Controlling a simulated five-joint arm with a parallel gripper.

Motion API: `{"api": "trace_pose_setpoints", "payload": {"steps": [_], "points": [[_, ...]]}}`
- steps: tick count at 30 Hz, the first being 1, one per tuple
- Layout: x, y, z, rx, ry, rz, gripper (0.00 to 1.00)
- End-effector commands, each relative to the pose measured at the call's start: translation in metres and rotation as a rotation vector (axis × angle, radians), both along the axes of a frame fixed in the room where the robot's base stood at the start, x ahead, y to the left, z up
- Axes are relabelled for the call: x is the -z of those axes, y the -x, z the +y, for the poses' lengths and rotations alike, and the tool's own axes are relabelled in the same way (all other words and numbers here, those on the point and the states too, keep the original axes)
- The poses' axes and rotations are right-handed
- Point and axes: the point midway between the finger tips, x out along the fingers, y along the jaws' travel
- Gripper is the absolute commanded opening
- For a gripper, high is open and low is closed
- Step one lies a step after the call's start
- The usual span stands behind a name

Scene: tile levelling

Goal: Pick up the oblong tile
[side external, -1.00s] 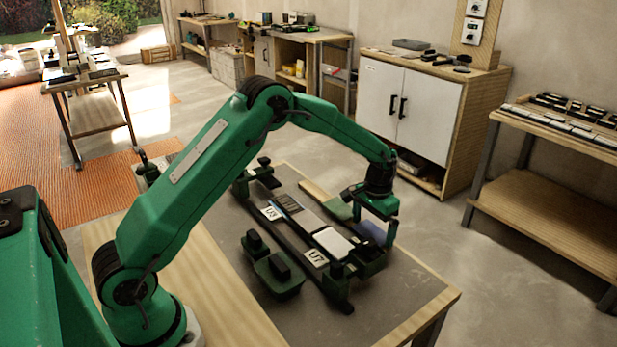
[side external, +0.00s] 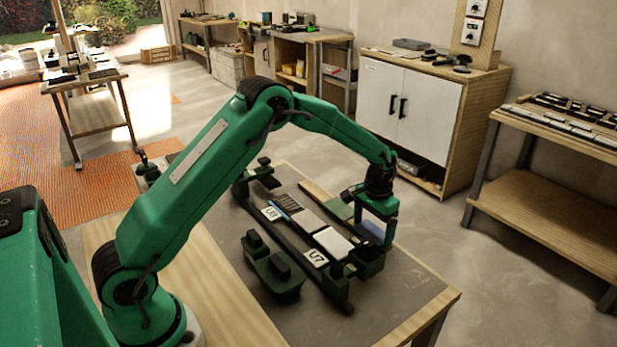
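My gripper (side external: 375,222) hangs from the wrist over the right part of the bench, fingers pointing down and spread apart. A blue-grey tile (side external: 373,230) shows between and behind the fingers; I cannot tell whether they touch it. A pale oblong tile (side external: 333,242) lies in the dark fixture, left of my gripper and apart from it. A dark ribbed piece (side external: 287,203) with a blue edge lies further up the same fixture. Which of these is the task's oblong tile is not clear from this view.
The dark fixture rail (side external: 292,245) carries white labels and has raised green-black blocks at its ends. A green holder with black knobs (side external: 272,270) stands left of it. A wooden strip (side external: 318,194) and green piece lie behind. The bench's front is clear.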

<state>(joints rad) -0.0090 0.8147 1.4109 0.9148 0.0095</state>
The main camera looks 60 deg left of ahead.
Motion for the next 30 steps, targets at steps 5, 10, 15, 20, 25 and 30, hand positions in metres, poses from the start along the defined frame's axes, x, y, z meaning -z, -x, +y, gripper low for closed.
{"api": "trace_pose_setpoints", "payload": {"steps": [5,10,15,20,25,30], "points": [[0.000,0.000,0.000,0.000,0.000,0.001,0.78],[-0.002,0.000,0.000,0.000,0.000,0.001,0.78],[-0.013,0.000,0.000,0.000,0.000,-0.002,0.78],[-0.033,-0.001,0.000,0.000,0.000,-0.003,0.78],[-0.060,-0.001,0.000,0.000,0.000,-0.004,0.78],[-0.084,-0.001,0.000,0.000,0.000,-0.002,0.78]]}}
